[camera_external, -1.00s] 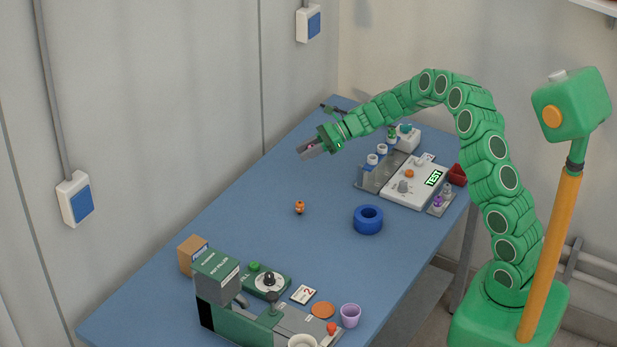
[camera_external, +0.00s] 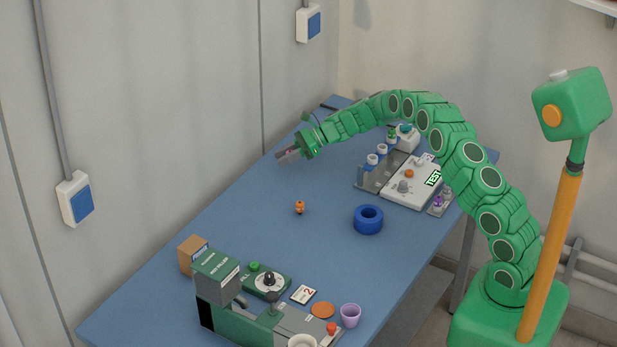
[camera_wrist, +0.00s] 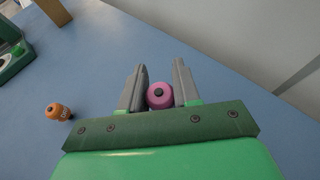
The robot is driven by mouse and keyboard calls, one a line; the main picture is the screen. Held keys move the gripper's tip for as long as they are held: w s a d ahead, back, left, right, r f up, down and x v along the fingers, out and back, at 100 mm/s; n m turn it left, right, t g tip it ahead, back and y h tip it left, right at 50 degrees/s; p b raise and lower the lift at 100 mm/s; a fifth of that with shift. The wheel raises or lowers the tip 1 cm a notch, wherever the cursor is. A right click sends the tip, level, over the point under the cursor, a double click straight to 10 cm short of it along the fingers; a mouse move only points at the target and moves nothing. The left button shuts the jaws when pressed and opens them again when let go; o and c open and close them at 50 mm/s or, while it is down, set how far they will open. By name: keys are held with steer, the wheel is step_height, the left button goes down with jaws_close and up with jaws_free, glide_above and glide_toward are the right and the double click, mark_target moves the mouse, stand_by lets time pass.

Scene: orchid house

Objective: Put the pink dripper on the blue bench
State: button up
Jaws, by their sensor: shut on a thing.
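The pink dripper (camera_wrist: 160,96) is a small round pink piece with a dark centre, held between the two grey fingers of my gripper (camera_wrist: 159,88) in the wrist view. In the external view my gripper (camera_external: 289,155) is over the back left part of the blue bench (camera_external: 250,215), near the wall. There the dripper is a small pink spot, mostly hidden by the fingers. I cannot tell whether it touches the bench top.
An orange dripper (camera_external: 299,207) stands mid-bench, and it also shows in the wrist view (camera_wrist: 57,111). A blue ring (camera_external: 368,220) lies to its right. A test station (camera_external: 410,186) stands at the back right, a green pot filler (camera_external: 217,276) at the front. Bench around the gripper is bare.

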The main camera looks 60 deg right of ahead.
mark_target(284, 175)
steer(key=shift+w+d+f, duration=0.15)
steer(key=shift+w+f, duration=0.7)
steer(key=shift+f, duration=1.7)
steer(key=shift+f, duration=0.15)
steer(key=o, duration=1)
